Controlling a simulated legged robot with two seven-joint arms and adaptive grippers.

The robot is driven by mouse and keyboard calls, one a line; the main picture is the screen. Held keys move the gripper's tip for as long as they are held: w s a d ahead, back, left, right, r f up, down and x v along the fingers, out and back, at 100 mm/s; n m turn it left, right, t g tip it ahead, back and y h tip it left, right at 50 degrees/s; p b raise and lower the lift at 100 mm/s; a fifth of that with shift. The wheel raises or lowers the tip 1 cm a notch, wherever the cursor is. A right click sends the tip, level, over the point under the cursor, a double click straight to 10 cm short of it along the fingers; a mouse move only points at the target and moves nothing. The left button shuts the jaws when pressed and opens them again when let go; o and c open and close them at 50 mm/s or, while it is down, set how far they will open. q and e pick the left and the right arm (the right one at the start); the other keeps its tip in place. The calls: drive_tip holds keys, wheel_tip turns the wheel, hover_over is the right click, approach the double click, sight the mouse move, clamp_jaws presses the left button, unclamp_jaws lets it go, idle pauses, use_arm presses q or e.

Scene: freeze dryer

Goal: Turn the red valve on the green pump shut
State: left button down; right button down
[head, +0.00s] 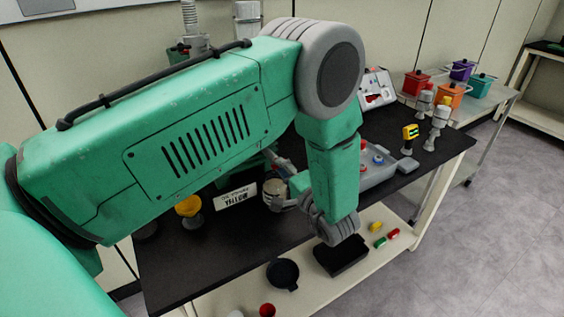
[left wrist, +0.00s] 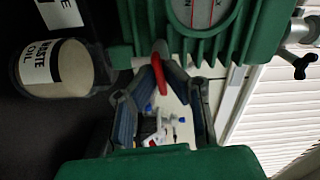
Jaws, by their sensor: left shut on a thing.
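The green pump (left wrist: 245,45) fills the top of the left wrist view, with a ribbed body and a round plate on it. Its red valve (left wrist: 158,68) is a small curved handle at the pump's lower edge. My left gripper (left wrist: 165,80) is shut on the red valve, its dark fingers on either side of it. In the head view my own green arm hides most of the pump and the valve. My right gripper is not in view.
A jar of pale oil (left wrist: 68,68) stands close beside the pump, and a white label card (head: 236,196) lies near it. The black tabletop (head: 180,265) also holds a yellow-topped item (head: 188,206) and a yellow meter (head: 410,133). Coloured pots (head: 448,95) stand farther right.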

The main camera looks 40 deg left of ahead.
use_arm(q)
drive_tip(key=shift+d+f+m+p, duration=0.15)
drive_tip(key=shift+m+p, duration=0.15)
drive_tip(key=shift+m, duration=0.5)
drive_tip(key=c, duration=1.9)
unclamp_jaws()
drive_tip(key=shift+o, duration=1.1)
drive_tip(key=shift+w, duration=0.15)
drive_tip(key=v, duration=1.2)
